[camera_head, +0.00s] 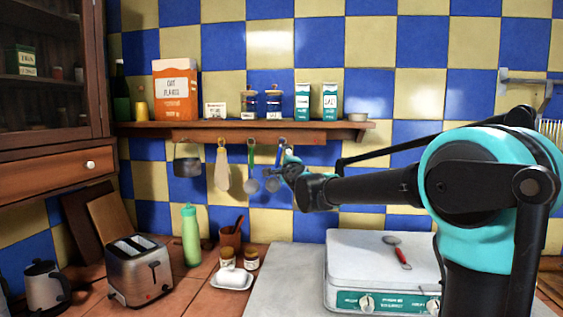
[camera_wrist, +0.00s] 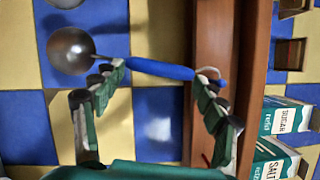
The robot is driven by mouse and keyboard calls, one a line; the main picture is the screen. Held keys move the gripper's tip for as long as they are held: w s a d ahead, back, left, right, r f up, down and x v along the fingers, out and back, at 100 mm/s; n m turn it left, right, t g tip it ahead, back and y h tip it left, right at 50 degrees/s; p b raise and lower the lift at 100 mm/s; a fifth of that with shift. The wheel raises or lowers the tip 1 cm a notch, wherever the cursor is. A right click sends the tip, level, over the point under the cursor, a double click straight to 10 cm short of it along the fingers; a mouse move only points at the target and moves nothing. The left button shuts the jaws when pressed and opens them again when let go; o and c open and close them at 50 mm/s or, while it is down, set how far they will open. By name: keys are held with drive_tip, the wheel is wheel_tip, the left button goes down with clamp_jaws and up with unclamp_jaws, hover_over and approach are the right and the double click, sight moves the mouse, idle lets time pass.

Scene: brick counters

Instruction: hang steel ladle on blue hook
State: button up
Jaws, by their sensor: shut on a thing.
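A steel ladle with a blue handle (camera_wrist: 160,69) is at my gripper (camera_wrist: 163,85) in the wrist view. Its round bowl (camera_wrist: 70,50) sticks out to the left, past one finger. The fingers are spread along the handle, near its two ends, and hold it. In the head view the bowl (camera_head: 272,186) points down, and my gripper (camera_head: 287,168) is just under the shelf. A pale hook-like curve (camera_wrist: 210,72) with a small blue part shows at the handle's top end by the shelf edge. I cannot tell whether the ladle bears on the hook.
A wooden shelf (camera_head: 240,126) holds a cereal box, jars and cartons. Under it hang a pot (camera_head: 187,165), a pale utensil (camera_head: 222,170) and a green-handled ladle (camera_head: 252,183), close to the left. A red-handled utensil (camera_head: 402,256) lies on the white stove (camera_head: 360,250).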

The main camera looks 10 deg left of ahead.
drive_tip(key=o, duration=1.3)
drive_tip(key=shift+o, duration=0.2)
